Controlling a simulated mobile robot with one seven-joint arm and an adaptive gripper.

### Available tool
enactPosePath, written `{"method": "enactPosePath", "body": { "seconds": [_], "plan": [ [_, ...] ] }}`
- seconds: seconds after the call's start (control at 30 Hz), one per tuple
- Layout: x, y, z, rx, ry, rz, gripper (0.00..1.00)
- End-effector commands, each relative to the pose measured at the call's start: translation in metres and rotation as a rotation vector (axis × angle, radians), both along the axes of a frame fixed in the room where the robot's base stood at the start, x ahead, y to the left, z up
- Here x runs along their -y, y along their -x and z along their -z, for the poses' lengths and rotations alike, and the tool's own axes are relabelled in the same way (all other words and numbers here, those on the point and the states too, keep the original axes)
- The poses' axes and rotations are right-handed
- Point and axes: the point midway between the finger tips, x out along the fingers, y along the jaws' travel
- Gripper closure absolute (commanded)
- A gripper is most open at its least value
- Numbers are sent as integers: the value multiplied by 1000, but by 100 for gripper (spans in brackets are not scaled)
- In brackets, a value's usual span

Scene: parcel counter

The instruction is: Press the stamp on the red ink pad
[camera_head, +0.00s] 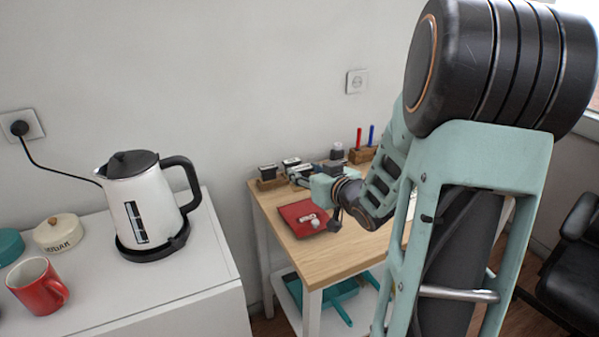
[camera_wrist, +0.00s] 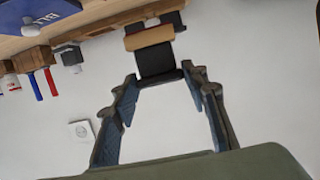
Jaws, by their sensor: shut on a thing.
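My gripper (camera_wrist: 158,82) is shut on a black stamp (camera_wrist: 157,62) with a tan wooden band, held between its fingertips. In the head view my gripper (camera_head: 306,176) reaches in from the right, low over the back of the wooden table, close to a row of black stamp-like blocks (camera_head: 267,172). I cannot tell there whether the held stamp is clear of the tabletop. A blue box with partly visible lettering (camera_wrist: 28,22) shows at the top left of the wrist view. I cannot make out a red ink pad for sure in either view.
A red tray (camera_head: 288,214) with small white items lies on the wooden table (camera_head: 335,258). A pen block (camera_head: 362,155) with red and blue pens stands at the back. A white kettle (camera_head: 143,202) and red mug (camera_head: 36,287) stand on the left cabinet. The table front is clear.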

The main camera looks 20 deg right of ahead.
Motion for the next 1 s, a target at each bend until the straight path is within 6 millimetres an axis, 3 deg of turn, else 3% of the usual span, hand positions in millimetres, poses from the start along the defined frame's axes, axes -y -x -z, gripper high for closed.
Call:
{"method": "enactPosePath", "body": {
  "seconds": [0.37,0.8,1.0],
  "plan": [
    [7,-1,10,-3,6,8,100],
    [7,-1,51,-4,5,8,100],
    [7,-1,61,-4,5,8,100]
  ]
}}
